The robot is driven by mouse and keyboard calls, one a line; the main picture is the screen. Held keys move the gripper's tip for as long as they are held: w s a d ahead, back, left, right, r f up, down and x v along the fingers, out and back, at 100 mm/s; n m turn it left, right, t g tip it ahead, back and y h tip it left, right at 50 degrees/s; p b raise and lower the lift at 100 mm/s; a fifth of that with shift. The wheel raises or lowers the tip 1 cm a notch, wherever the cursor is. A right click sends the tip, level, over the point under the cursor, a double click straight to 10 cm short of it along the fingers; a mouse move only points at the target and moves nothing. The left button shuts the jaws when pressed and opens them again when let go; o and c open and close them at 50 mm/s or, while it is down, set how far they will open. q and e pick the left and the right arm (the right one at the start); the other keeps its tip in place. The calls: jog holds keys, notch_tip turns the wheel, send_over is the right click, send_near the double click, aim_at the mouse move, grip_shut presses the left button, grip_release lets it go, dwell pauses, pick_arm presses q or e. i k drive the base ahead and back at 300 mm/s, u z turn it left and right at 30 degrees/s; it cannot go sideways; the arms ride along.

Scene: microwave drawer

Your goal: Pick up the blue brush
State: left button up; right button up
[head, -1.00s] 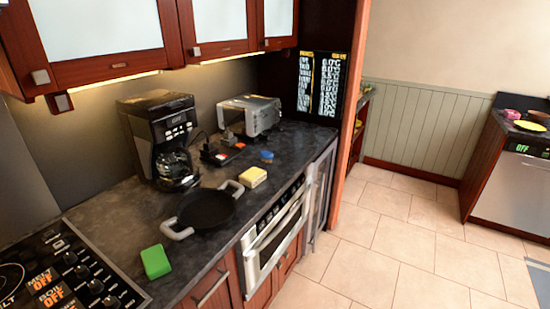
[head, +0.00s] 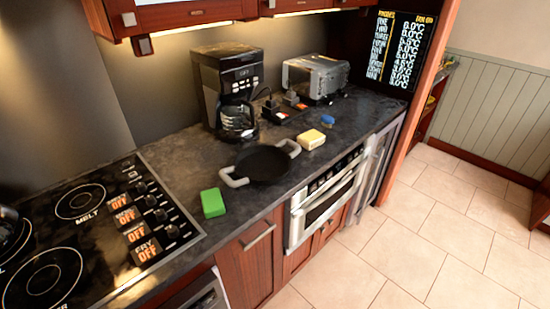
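The blue brush (head: 328,120) is a small blue object on the dark countertop (head: 190,171), toward its right end. It lies beyond the yellow sponge and in front of the toaster oven. It is small in the head view, so its bristles and handle cannot be made out. Neither of my grippers is in view.
A black pan (head: 264,164) with two light handles, a yellow sponge (head: 311,139) and a green sponge (head: 213,203) lie near the counter's front edge. A coffee maker (head: 228,85) and toaster oven (head: 316,78) stand behind. A stove (head: 80,235) is at left. The tiled floor (head: 445,230) is clear.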

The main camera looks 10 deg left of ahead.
aim_at(328, 120)
jog(key=z, duration=0.2)
jog(key=k, duration=0.45)
jog(key=z, duration=1.3)
jog(key=i, duration=3.95)
jog(key=u, duration=1.55)
jog(key=i, duration=0.95)
jog(key=u, duration=1.05)
